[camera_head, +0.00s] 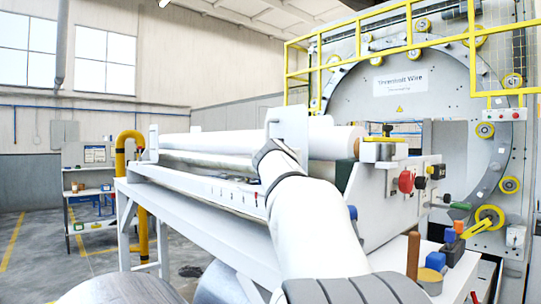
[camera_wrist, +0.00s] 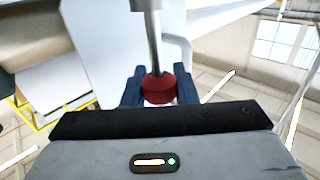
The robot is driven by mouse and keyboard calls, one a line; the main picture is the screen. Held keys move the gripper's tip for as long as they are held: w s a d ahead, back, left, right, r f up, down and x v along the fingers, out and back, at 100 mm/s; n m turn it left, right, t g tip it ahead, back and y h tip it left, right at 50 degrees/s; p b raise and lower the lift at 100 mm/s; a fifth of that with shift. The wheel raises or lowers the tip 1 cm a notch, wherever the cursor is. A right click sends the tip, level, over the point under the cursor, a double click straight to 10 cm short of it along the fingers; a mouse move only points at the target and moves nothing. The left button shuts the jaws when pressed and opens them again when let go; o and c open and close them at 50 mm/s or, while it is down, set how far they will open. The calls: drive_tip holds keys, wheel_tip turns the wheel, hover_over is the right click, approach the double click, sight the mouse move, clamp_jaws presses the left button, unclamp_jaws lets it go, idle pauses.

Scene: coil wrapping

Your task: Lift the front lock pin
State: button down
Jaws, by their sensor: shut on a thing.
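The front lock pin (camera_wrist: 153,42) shows in the wrist view as a metal rod with a red ball knob (camera_wrist: 158,90) at its end. The rod runs from the knob into a pale part at the top of the picture. My gripper (camera_wrist: 158,82) has its two blue fingers on either side of the knob and is shut on it. In the head view my white arm reaches forward to the long white machine, and it hides my gripper and the pin. I cannot tell there how far the pin is out.
A white roll (camera_head: 335,142) lies along the machine's frame (camera_head: 205,205). A control panel with a red button (camera_head: 406,181) is to the right of my arm. A large ring machine (camera_head: 440,85) with yellow rails stands behind. Open floor (camera_head: 35,275) lies at left.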

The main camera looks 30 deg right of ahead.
drive_tip(key=shift+r+p, duration=0.8)
drive_tip(key=shift+r, duration=0.7)
drive_tip(key=c, duration=1.1)
unclamp_jaws()
drive_tip(key=shift+c, duration=0.2)
drive_tip(key=shift+s+a+f+b, duration=0.1)
drive_tip(key=shift+s+a+b, duration=0.2)
drive_tip(key=shift+s+b, duration=0.05)
drive_tip(key=b+v, duration=0.2)
drive_tip(key=v, duration=0.5)
drive_tip(key=shift+b, duration=0.35)
drive_tip(key=shift+a, duration=0.1)
